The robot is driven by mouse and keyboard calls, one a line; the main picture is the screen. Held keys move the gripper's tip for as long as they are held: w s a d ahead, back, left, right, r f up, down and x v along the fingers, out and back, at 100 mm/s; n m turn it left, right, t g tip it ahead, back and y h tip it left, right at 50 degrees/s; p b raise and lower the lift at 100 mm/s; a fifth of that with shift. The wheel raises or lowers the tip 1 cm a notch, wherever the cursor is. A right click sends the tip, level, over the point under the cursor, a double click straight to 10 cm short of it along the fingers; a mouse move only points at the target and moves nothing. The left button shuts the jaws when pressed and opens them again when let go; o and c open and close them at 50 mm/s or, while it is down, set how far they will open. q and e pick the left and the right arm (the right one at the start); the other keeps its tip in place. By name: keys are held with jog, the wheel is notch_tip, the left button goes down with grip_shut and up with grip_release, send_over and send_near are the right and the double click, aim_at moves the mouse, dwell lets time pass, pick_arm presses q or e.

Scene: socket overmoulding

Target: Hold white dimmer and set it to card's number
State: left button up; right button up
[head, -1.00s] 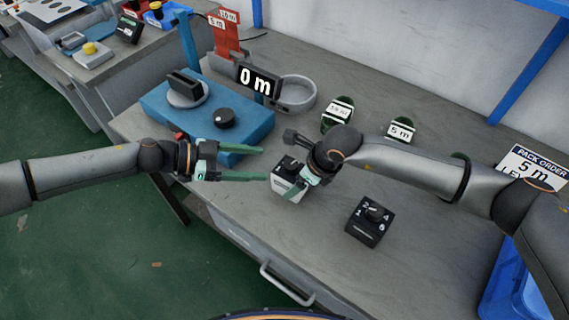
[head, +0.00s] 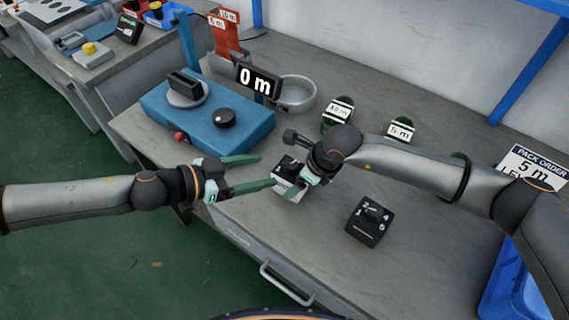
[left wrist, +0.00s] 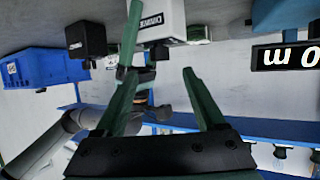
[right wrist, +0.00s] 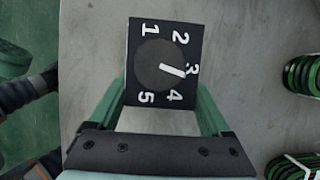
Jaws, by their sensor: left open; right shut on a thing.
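The white dimmer (head: 282,181), a white box with a black dial face, is in my right gripper. In the right wrist view its dial (right wrist: 157,64) carries numbers 1 to 5, and the white pointer is at about 3. My right gripper (right wrist: 164,97) is shut on its sides. My left gripper (head: 267,172) is open and empty, its fingertips just left of the dimmer in the head view. The left wrist view shows the white dimmer (left wrist: 158,22) beyond the left fingers. I cannot pick out the number card for certain; a sign (head: 535,168) reads "PACK ORDER 5 m".
A black dimmer (head: 369,222) stands on the bench to the right. A blue machine (head: 160,119) with a "0 m" display (head: 258,81) stands behind left. Green coils (head: 401,129) with labels lie at the back. A blue bin (head: 497,290) is at right.

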aim_at(287, 166)
pick_arm(q)
jog(key=x, duration=0.7)
jog(key=shift+d, duration=0.15)
grip_shut()
dwell(0.4)
